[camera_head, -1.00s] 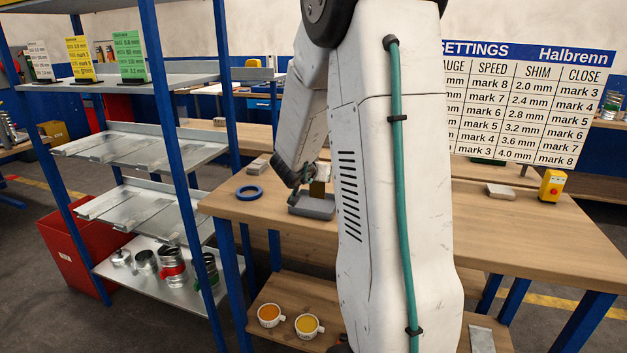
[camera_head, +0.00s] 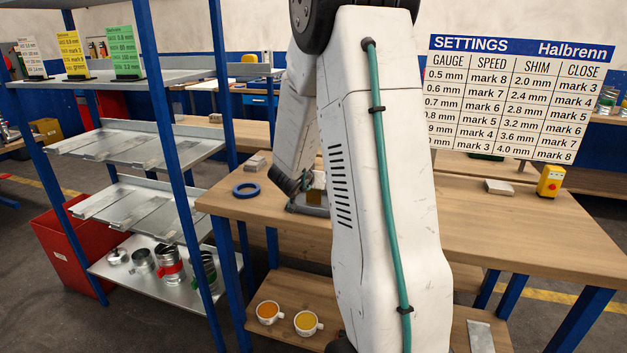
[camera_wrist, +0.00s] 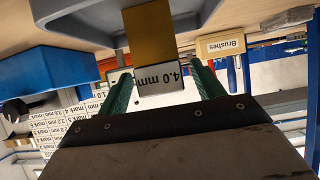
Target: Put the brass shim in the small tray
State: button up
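The brass shim (camera_wrist: 150,35) is a flat brass-coloured plate with a white tag reading 4.0 mm. I cannot tell whether the shim touches the tray floor. My gripper (camera_head: 303,186) is largely hidden there.
A blue ring (camera_head: 245,190) and grey blocks (camera_head: 256,163) lie left of the tray on the wooden bench (camera_head: 450,215). A yellow button box (camera_head: 550,182) stands at the right. A metal shelf rack (camera_head: 130,150) stands left. A settings board (camera_head: 520,98) is behind.

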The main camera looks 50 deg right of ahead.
jog(key=shift+r, duration=0.1)
jog(key=shift+a+r, duration=0.15)
jog(key=shift+a, duration=0.05)
jog(key=v, duration=1.1)
jog(key=w+a+r+n+t+y, duration=0.1)
jog(key=a+r+n+t+y, duration=0.15)
jog(key=a, duration=0.45)
jog(key=w+a+r+n+t+y, duration=0.1)
jog(key=a+r+n+y, duration=0.1)
jog(key=a+y, duration=0.35)
jog(key=w+a+r+n+t+y, duration=0.1)
jog(key=w+a+r+n+t, duration=0.15)
jog(key=a, duration=0.55)
jog(key=s+a+f+n+g+y, duration=0.1)
jog(key=s+a+n+g+y, duration=0.35)
jog(key=s+a, duration=0.8)
jog(key=s+d+n+g+h, duration=0.2)
jog(key=s+g, duration=0.3)
jog(key=s, duration=0.9)
jog(key=shift+s+d+f, duration=0.35)
jog(key=shift+d+f, duration=0.1)
jog(key=shift+d, duration=0.2)
